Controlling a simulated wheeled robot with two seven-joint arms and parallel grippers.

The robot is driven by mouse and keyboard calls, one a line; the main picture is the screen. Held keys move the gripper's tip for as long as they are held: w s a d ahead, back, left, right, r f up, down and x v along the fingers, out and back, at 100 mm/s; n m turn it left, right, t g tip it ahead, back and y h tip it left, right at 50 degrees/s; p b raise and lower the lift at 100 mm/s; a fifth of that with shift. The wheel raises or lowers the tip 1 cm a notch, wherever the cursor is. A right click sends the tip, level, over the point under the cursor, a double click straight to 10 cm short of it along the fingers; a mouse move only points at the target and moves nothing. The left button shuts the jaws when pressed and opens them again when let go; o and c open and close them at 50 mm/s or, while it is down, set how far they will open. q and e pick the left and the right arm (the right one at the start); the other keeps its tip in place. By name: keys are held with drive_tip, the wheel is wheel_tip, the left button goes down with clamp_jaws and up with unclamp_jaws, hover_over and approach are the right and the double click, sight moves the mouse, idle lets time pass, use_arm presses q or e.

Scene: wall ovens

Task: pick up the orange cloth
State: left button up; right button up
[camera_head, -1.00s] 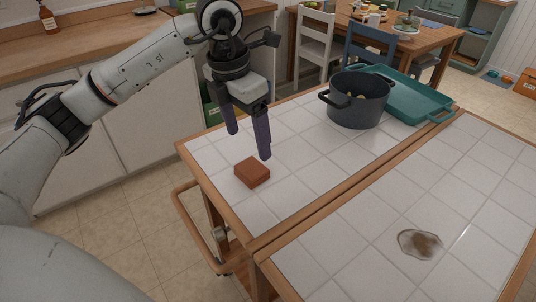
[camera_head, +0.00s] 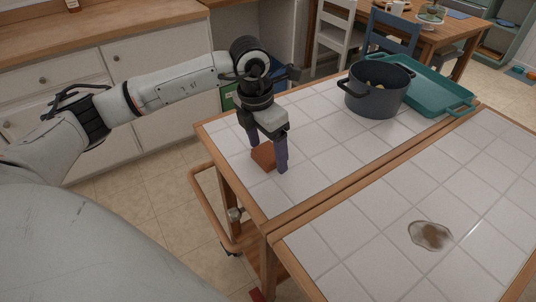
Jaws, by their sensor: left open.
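The orange cloth (camera_head: 264,158) is a small, folded, block-like orange-brown piece lying on the white tiled top of the cart, near its left end. My left gripper (camera_head: 268,160) points down over it with its two dark purple fingers apart. One finger is at the far left of the cloth and the other at its right, and they hide part of it. I cannot tell whether the fingers touch the cloth. My right gripper is not in view.
A dark pot (camera_head: 377,97) stands at the back of the tiled top, beside a teal tray (camera_head: 432,90). A brown spill (camera_head: 430,235) lies on the front tiled section. The tiles between the cloth and pot are clear. Wooden counters (camera_head: 110,38) stand behind at left.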

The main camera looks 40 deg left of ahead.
sight(267, 153)
use_arm(q)
drive_tip(key=c, duration=1.2)
drive_tip(key=shift+o, duration=0.2)
wheel_tip(267, 153, up, 10)
drive_tip(key=shift+b, duration=0.3)
